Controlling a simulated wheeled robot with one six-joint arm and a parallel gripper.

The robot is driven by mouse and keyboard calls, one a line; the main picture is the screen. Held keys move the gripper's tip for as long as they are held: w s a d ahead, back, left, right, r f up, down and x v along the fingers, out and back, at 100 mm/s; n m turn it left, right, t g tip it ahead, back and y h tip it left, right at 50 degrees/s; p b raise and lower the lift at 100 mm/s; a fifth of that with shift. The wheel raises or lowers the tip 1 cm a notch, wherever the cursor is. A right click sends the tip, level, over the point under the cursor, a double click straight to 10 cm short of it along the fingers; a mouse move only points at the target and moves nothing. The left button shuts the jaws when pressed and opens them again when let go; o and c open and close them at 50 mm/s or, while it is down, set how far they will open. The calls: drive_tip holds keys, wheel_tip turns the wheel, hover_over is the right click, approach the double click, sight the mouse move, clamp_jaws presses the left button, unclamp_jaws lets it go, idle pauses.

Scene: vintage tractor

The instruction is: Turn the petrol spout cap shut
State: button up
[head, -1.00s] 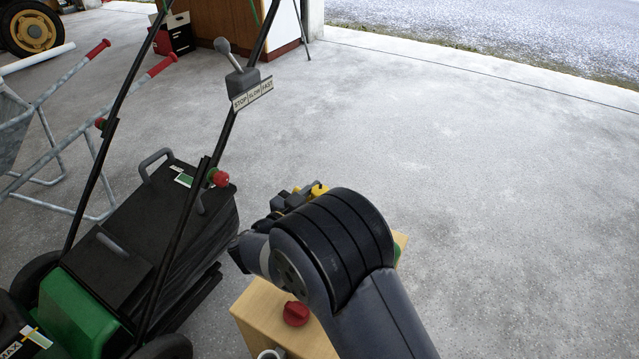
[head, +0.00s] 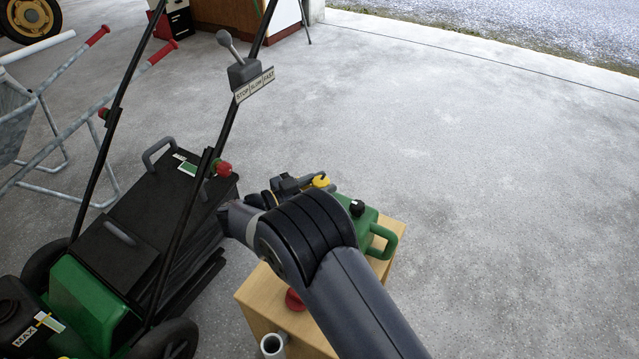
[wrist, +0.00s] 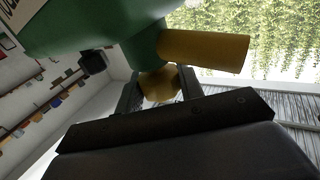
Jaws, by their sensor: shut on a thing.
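The green petrol can (head: 368,228) stands on a wooden box, with a black cap (head: 357,208) on top and a green handle at its right. Its yellow spout (head: 320,181) shows just beyond my wrist; the spout is large in the wrist view (wrist: 205,49). A rounded yellow spout cap (wrist: 160,85) sits between my two fingers, beside the green body. My gripper (wrist: 160,88) is shut on this cap. In the head view my gripper (head: 290,184) is at the can's left, and my arm hides part of the can.
Floor to the right is clear.

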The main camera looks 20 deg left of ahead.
drive_tip(key=o, duration=1)
drive_tip(key=shift+a, duration=0.1)
drive_tip(key=p+v, duration=0.2)
drive_tip(key=v, duration=0.8)
drive_tip(key=shift+s+p, duration=0.3)
drive_tip(key=shift+a, duration=0.15)
